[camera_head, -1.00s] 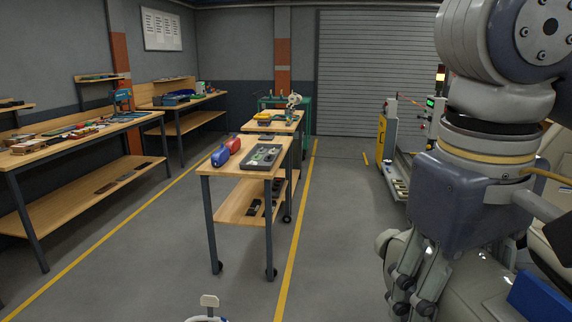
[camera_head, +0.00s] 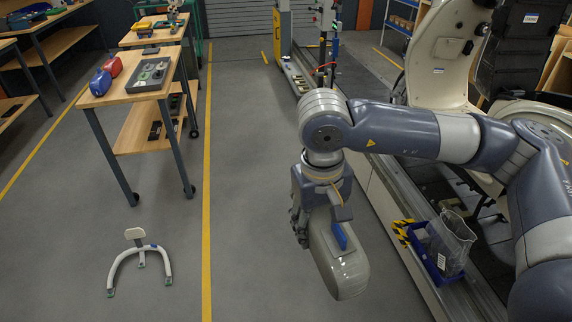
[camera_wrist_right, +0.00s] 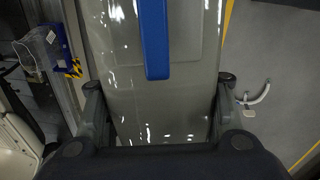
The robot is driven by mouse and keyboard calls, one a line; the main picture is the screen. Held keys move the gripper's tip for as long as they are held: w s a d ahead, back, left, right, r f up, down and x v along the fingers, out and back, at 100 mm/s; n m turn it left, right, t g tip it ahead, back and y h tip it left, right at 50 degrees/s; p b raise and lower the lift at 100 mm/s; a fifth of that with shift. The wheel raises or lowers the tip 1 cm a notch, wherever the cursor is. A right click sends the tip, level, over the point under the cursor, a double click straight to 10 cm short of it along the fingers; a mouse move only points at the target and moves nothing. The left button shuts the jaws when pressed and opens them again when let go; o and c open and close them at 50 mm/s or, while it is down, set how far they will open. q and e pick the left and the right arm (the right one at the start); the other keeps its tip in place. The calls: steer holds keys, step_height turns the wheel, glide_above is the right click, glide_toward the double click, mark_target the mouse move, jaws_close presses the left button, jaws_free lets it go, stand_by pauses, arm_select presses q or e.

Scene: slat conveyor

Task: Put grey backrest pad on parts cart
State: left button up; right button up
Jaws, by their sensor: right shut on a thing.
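The grey backrest pad (camera_head: 340,265) hangs below my right gripper (camera_head: 300,222) in the head view. It is a glossy, rounded grey panel with a blue strip on its face. In the right wrist view the pad (camera_wrist_right: 108,60) fills the middle, and the fingers of my right gripper (camera_wrist_right: 160,105) are closed on its two sides. The pad is off the floor, beside the conveyor. The wooden-topped cart (camera_head: 134,92) on wheels at the left, likely the parts cart, holds a grey tray, a red item and a blue item. My left gripper is out of view.
A white curved frame with small feet (camera_head: 140,262) lies on the floor at lower left. The conveyor edge (camera_head: 395,225) runs along the right, with a blue bin (camera_head: 440,262) holding a clear bag.

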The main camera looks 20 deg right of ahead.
steer(key=a+r+n, duration=0.5)
steer(key=a+n, duration=0.3)
steer(key=a, duration=0.5)
steer(key=w+a+f+n, duration=0.4)
steer(key=f, duration=0.1)
steer(key=s+d+r+m, duration=0.6)
steer(key=d+r+m, duration=0.15)
steer(key=r, duration=0.25)
steer(key=w+a+m, duration=0.4)
steer(key=w+a, duration=0.4)
steer(key=a, duration=0.1)
steer(key=shift+a, duration=0.15)
